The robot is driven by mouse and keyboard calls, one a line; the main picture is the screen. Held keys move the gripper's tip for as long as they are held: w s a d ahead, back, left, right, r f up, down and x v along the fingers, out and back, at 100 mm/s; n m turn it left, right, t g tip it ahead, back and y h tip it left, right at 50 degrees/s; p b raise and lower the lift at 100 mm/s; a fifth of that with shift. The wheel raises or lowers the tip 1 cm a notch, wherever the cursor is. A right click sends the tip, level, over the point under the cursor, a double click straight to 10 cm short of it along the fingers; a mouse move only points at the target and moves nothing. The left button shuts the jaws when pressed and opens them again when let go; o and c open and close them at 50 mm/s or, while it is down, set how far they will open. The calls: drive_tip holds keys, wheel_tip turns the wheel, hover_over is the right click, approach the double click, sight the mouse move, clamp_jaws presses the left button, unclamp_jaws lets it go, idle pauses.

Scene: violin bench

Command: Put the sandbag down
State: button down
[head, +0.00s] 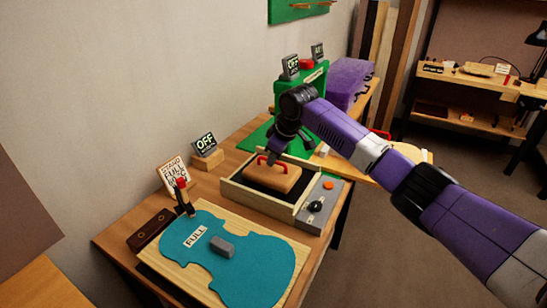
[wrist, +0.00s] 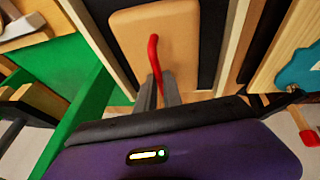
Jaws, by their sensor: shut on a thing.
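The sandbag (head: 272,179) is a tan, rounded block with a red handle. It is inside a shallow wooden tray (head: 245,197) with a dark inner floor, in the middle of the bench. My gripper (head: 272,158) comes from above and is shut on the red handle. In the wrist view the two grey fingers (wrist: 158,92) pinch the red handle (wrist: 154,55), with the tan sandbag (wrist: 150,22) behind it. I cannot tell whether the sandbag touches the tray floor.
A grey box with a black knob (head: 316,206) and orange button adjoins the tray's right side. A teal violin-shaped plate (head: 240,268) lies in front. A green stand (head: 300,95) and purple block (head: 348,80) are behind. An "OFF" sign (head: 205,143) stands left.

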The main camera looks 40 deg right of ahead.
drive_tip(key=c, duration=1.5)
unclamp_jaws()
drive_tip(key=v, duration=1.2)
drive_tip(key=shift+b, duration=0.3)
drive_tip(key=shift+r, duration=0.1)
